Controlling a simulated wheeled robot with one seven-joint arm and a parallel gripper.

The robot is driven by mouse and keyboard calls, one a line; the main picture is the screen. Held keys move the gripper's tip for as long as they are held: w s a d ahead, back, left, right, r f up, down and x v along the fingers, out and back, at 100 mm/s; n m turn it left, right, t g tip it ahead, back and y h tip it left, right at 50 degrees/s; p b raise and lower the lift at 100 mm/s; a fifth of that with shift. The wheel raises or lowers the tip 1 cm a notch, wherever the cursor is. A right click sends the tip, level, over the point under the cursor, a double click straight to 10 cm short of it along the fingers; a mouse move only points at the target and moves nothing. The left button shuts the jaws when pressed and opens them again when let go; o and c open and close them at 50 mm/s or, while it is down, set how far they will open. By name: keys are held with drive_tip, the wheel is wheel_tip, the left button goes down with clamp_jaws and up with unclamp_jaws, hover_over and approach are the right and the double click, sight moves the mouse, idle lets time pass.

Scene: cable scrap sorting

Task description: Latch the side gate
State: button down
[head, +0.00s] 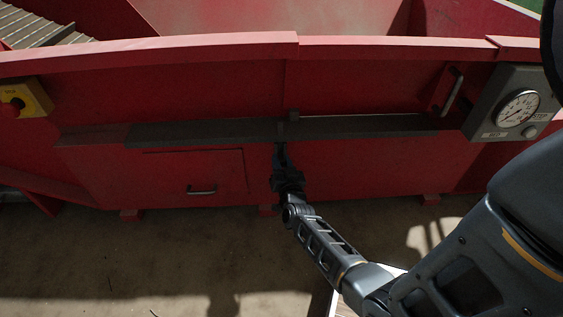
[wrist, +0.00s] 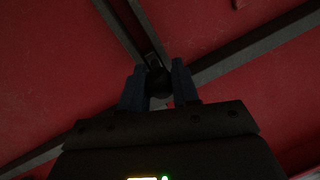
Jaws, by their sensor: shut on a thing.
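The red side wall (head: 360,85) of a machine runs across the head view, with a vertical seam near its middle. A dark horizontal bar (head: 370,127) runs along it. My gripper (head: 281,150) is at the bar near the seam. In the wrist view my gripper (wrist: 158,85) is shut on a dark rounded knob (wrist: 157,80), which sits where dark strips meet on the red wall. The fingers hide part of the knob. A small dark block (head: 294,115) stands at the bar's upper edge. I cannot tell whether the side gate is latched.
A small red hatch with a handle (head: 202,190) is low on the left. A pressure gauge (head: 517,108) and a grey upright handle (head: 453,92) are at the right. A yellow box with a red button (head: 12,106) is at the left. The floor (head: 170,260) in front is mostly clear.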

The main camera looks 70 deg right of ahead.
drive_tip(key=shift+r, duration=0.35)
drive_tip(key=c, duration=1.1)
unclamp_jaws()
drive_tip(key=shift+o, duration=1.2)
drive_tip(key=shift+f, duration=0.1)
drive_tip(key=p+v, duration=0.2)
drive_tip(key=v, duration=0.5)
drive_tip(key=shift+s+a, duration=0.2)
drive_tip(key=shift+a, duration=0.15)
